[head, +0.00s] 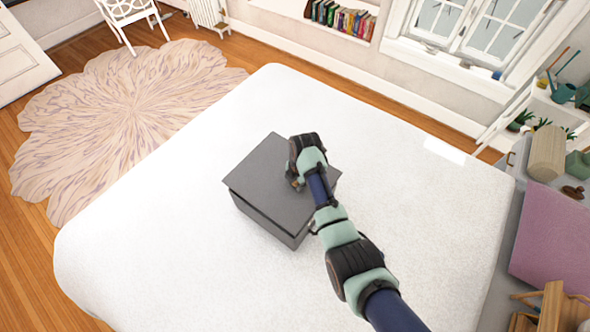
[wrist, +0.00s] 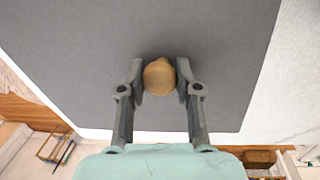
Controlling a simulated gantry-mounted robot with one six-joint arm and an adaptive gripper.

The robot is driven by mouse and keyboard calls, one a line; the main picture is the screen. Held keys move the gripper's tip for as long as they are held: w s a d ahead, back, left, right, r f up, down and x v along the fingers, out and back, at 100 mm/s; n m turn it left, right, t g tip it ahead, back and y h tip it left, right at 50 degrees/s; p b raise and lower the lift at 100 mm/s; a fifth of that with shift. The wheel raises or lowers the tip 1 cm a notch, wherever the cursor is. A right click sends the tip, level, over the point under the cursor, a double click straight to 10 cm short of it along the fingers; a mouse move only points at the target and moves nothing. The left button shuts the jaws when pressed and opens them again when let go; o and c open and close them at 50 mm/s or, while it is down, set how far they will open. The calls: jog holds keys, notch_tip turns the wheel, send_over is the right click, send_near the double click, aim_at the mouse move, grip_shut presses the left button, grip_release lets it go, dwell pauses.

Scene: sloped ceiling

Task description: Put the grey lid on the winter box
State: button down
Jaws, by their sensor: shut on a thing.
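The grey lid (head: 258,177) is a flat square panel over the dark grey winter box (head: 265,222) on the white bed. It covers the box's top and overhangs its left side a little; I cannot tell whether it touches the rim. My gripper (head: 296,183) is above the lid's right part and shut on its round wooden knob. In the wrist view, the two fingers of my gripper (wrist: 160,82) press the tan knob (wrist: 159,75) from both sides, and the lid (wrist: 80,60) fills most of the picture. The inside of the box is hidden.
The white bed (head: 150,235) is clear around the box. At the right, a shelf holds a pink panel (head: 555,235), a wooden block (head: 546,153) and plants. A patterned rug (head: 125,120) lies on the floor at the left.

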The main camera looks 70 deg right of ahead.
jog(key=shift+w+d, duration=0.15)
notch_tip(320, 180, down, 6)
jog(key=b, duration=0.4)
jog(key=shift+f+b, duration=0.2)
jog(key=shift+b, duration=0.2)
dwell(0.6)
jog(key=c, duration=0.7)
grip_release()
jog(key=shift+r, duration=0.1)
